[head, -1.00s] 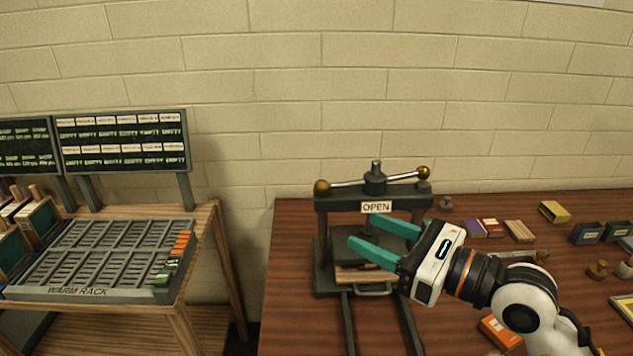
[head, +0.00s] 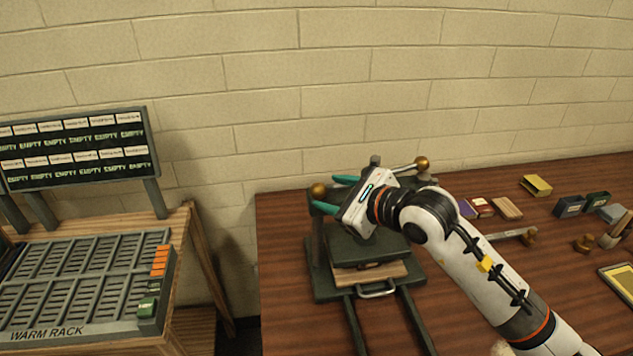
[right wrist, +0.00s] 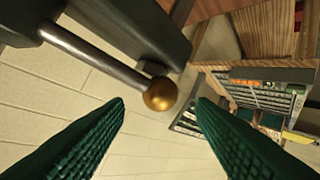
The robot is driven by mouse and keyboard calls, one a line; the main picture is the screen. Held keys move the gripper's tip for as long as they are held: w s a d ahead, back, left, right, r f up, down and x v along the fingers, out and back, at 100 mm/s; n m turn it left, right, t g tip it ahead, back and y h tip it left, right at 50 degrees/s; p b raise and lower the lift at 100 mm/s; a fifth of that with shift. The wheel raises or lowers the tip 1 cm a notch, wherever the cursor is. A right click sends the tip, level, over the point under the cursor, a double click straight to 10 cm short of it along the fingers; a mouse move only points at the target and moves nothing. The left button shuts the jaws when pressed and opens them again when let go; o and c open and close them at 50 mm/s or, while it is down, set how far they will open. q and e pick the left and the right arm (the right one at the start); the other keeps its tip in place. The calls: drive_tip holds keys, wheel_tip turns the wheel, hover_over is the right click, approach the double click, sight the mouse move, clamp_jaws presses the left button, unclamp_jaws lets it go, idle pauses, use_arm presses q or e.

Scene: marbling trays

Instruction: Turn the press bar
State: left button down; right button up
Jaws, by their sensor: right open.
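The press (head: 319,262) stands on the brown table, with a platen (head: 350,247) over a board (head: 395,271) in its bed. Its press bar has a brass ball at each end, the left ball (head: 319,190) and the right ball (head: 422,163). My right gripper (head: 334,194) is open at the bar's left end, and its arm hides the middle of the bar and the press's sign. In the right wrist view, a brass ball (right wrist: 160,95) and its steel rod (right wrist: 90,50) show between the two open green fingers (right wrist: 155,112); I cannot tell contact. My left gripper is out of view.
A warm rack (head: 85,285) on a wooden stand is at the left, with a dark status board (head: 80,150) behind it. Small boxes (head: 480,207), a yellow box (head: 536,185) and several tools lie on the table's right side. A block wall is behind.

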sight(322, 191)
drive_tip(key=shift+p+x, duration=0.5)
drive_tip(key=shift+x, duration=2.15)
clamp_jaws()
